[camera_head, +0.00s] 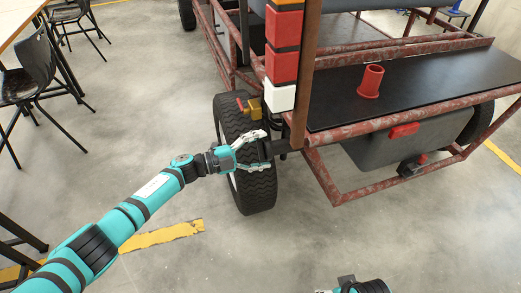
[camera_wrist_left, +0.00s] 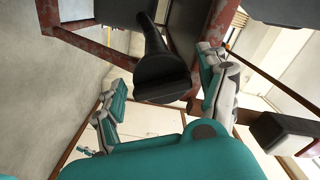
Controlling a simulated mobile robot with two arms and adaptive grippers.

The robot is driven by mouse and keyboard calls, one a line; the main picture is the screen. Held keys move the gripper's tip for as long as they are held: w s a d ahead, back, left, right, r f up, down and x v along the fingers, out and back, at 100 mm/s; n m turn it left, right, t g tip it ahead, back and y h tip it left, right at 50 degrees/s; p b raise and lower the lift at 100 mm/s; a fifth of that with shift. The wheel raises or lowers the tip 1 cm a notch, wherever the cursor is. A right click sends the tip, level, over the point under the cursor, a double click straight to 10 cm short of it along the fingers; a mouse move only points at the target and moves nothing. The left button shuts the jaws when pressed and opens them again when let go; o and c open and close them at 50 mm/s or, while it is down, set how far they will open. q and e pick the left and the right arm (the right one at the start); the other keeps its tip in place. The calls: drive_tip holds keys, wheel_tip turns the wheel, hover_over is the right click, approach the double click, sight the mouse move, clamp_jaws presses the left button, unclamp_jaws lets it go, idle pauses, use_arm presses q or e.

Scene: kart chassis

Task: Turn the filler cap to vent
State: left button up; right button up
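The black filler cap (camera_wrist_left: 162,90), with a raised bar across its face, sits on the end of a dark neck (camera_wrist_left: 152,35) in the left wrist view. In the head view the dark neck (camera_head: 281,147) sticks out from the chassis beside the tyre. My left gripper (camera_head: 262,150) is open around the cap's end, one finger on each side. In the left wrist view gaps show between the cap and the spread fingers (camera_wrist_left: 160,92), so I see no grip on it. A small part of my right arm shows at the bottom of the head view; its fingers cannot be made out.
The tyre (camera_head: 256,190) is just behind and below my left gripper. A rusty upright post (camera_head: 304,80) and red-white blocks (camera_head: 281,66) stand close to the right. A brass valve with a red lever (camera_head: 252,107) is above. A red cup (camera_head: 370,82) stands on the black deck (camera_head: 420,85).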

use_arm(q)
drive_tip(key=v, duration=1.2)
idle(0.4)
